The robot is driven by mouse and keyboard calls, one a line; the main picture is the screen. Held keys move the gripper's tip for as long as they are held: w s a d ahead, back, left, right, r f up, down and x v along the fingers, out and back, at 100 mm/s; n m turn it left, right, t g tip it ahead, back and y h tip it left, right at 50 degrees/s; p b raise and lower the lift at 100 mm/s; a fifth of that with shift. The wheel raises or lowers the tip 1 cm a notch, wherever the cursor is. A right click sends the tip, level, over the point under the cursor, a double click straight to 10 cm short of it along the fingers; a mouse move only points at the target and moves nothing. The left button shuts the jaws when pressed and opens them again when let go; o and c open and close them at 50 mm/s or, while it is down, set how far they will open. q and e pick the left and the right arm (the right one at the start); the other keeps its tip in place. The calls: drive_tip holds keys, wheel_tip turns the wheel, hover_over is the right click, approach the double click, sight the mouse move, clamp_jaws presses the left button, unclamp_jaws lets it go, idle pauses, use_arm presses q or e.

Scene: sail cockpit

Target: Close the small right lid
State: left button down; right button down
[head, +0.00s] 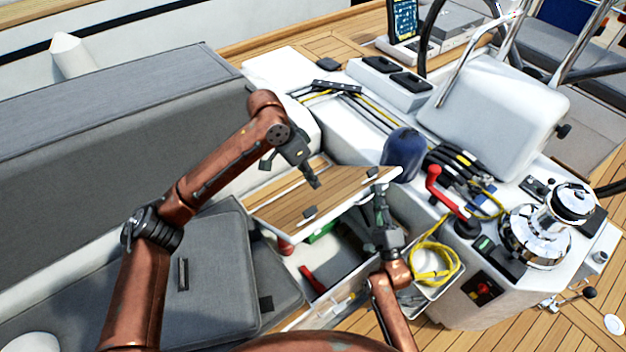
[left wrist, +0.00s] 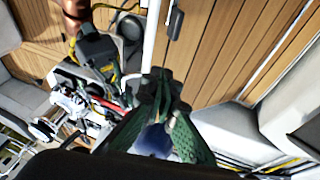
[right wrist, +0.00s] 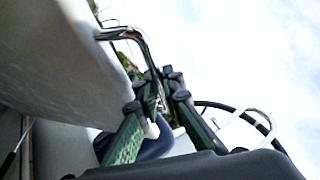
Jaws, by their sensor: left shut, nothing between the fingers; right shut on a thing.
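The small right lid (head: 285,205) is a teak-slatted panel with white edges and dark latches. It stands raised and tilted over an open locker (head: 340,262); its slats also show in the left wrist view (left wrist: 235,45). My left gripper (head: 316,185) is shut and empty, just above the slatted face; its fingertips also show in the left wrist view (left wrist: 160,85). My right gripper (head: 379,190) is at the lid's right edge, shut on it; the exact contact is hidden. In the right wrist view its fingers (right wrist: 160,85) are beside a large pale panel.
Red and green items lie in the locker. A yellow rope (head: 432,262) hangs right of my right gripper. A red handle (head: 440,190), dark blue rounded object (head: 404,153) and chrome winch (head: 535,235) stand further right. Grey cushions (head: 205,260) are on the left.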

use_arm(q)
approach(332, 217)
drive_tip(key=w+f, duration=0.1)
drive_tip(key=w+d+f, duration=0.1)
drive_tip(key=w+f, duration=0.1)
drive_tip(key=shift+w, duration=0.25)
use_arm(e)
drive_tip(key=shift+a, duration=0.15)
use_arm(q)
drive_tip(key=shift+s+d+f, duration=0.45)
drive_tip(key=shift+s+f, duration=0.25)
drive_tip(key=shift+f, duration=0.15)
use_arm(e)
drive_tip(key=shift+f, duration=0.1)
use_arm(q)
drive_tip(key=shift+s+d+f, duration=0.25)
drive_tip(key=shift+s+f, duration=0.05)
drive_tip(key=shift+f, duration=0.15)
